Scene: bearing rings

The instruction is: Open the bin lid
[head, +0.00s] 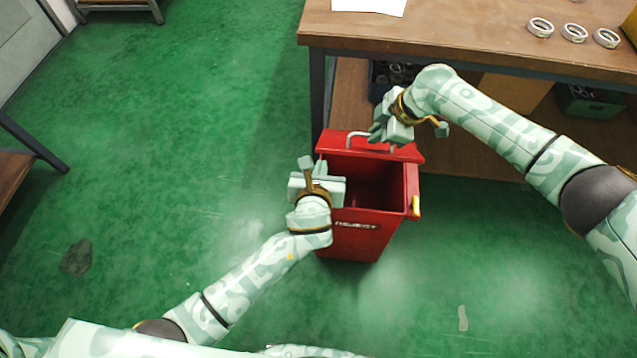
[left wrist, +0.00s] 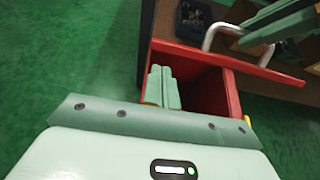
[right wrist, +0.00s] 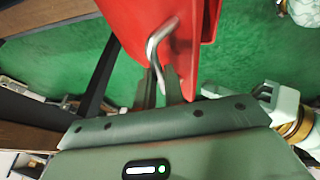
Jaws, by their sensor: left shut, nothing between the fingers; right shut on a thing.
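The red bin (head: 358,240) stands on the green floor, its inside visible from above. Its red lid (head: 407,153) is swung up at the far side, leaving the opening uncovered. The lid's metal handle (head: 356,134) also shows in the right wrist view (right wrist: 159,42). My right gripper (head: 380,130) is shut on this handle; its fingers (right wrist: 160,88) meet the handle's lower end in the right wrist view. My left gripper (head: 308,168) is shut and empty over the bin's left near side; its closed fingers (left wrist: 160,88) show against the opening in the left wrist view.
A wooden workbench (head: 450,42) stands just behind the bin, with several metal rings (head: 574,33) and a white paper (head: 369,5) on top. Its lower shelf holds dark crates (head: 592,102).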

